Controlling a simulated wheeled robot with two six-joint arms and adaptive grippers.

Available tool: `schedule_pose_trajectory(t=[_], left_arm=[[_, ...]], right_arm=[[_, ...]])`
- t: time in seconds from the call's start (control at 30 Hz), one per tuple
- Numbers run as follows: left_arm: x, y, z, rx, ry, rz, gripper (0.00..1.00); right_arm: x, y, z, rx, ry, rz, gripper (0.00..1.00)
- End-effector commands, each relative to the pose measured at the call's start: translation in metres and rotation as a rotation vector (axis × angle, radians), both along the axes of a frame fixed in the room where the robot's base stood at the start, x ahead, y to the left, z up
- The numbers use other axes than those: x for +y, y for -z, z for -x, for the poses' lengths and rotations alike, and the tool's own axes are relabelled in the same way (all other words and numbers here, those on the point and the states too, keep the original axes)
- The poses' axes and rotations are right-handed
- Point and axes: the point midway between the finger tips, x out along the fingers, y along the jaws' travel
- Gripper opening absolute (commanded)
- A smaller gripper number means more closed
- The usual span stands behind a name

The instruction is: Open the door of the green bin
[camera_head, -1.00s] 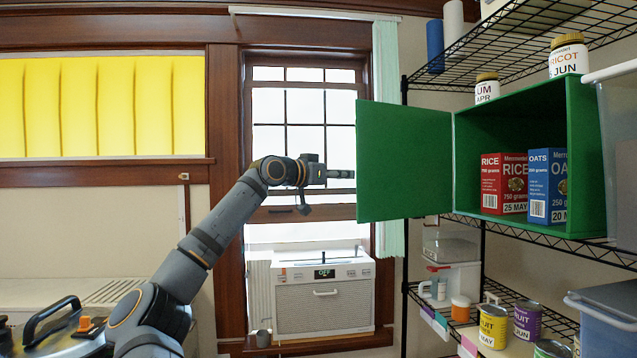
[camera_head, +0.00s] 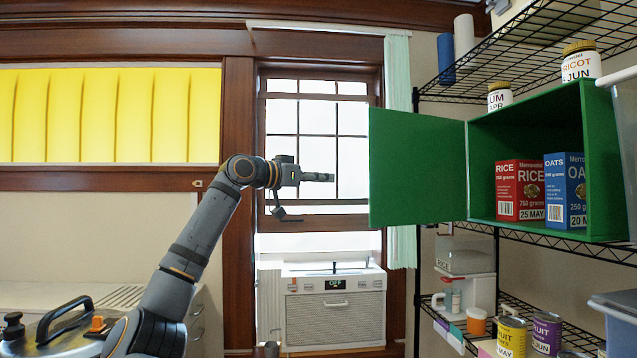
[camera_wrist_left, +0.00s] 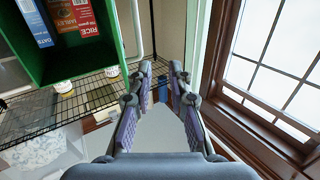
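The green bin (camera_head: 603,165) stands on the wire shelf at the right, and it also shows at the upper left of the left wrist view (camera_wrist_left: 106,60). Its green door (camera_head: 415,168) is swung wide open to the left, showing the inside. My left gripper (camera_head: 326,177) is left of the door's free edge, in front of the window, with a visible gap between them. In the left wrist view its two fingers (camera_wrist_left: 165,75) are spread with nothing between them. My right gripper is not in view.
Inside the bin stand a red rice box (camera_head: 519,190) and a blue oats box (camera_head: 562,190). Jars (camera_head: 580,64) stand on top of it. The wire shelf (camera_head: 480,228) holds cans and containers lower down. A window unit (camera_head: 335,312) sits below the gripper.

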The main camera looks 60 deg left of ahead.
Motion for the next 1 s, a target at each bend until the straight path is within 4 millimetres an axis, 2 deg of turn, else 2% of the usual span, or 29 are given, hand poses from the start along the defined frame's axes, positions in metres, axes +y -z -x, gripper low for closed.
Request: schedule_pose_trajectory(t=[0.17, 0.57, 0.67, 0.7, 0.73, 0.77, 0.87, 0.9, 1.0], left_arm=[[0.002, 0.0, 0.007, -0.001, 0.0, 0.0, 0.19], [0.001, 0.0, 0.007, 0.0, 0.001, 0.0, 0.19], [0.002, 0.003, 0.003, 0.005, -0.001, 0.003, 0.1], [0.005, 0.009, -0.005, 0.015, -0.006, 0.008, 0.04], [0.009, 0.018, -0.015, 0.03, -0.013, 0.013, 0.0], [0.014, 0.031, -0.03, 0.051, -0.024, 0.02, 0.0], [0.032, 0.102, -0.099, 0.159, -0.086, 0.042, 0.0], [0.036, 0.138, -0.129, 0.214, -0.12, 0.043, 0.0], [0.029, 0.206, -0.185, 0.328, -0.21, 0.014, 0.0]], right_arm=[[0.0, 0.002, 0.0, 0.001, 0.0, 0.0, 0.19], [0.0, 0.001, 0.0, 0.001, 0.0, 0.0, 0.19], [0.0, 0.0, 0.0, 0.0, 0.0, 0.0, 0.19], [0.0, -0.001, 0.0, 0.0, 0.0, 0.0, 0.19], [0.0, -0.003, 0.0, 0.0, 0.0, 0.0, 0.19], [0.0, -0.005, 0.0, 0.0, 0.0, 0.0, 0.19], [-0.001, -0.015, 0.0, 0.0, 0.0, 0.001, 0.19], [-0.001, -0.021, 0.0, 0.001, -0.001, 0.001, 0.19], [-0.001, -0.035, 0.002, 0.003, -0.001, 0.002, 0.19]])
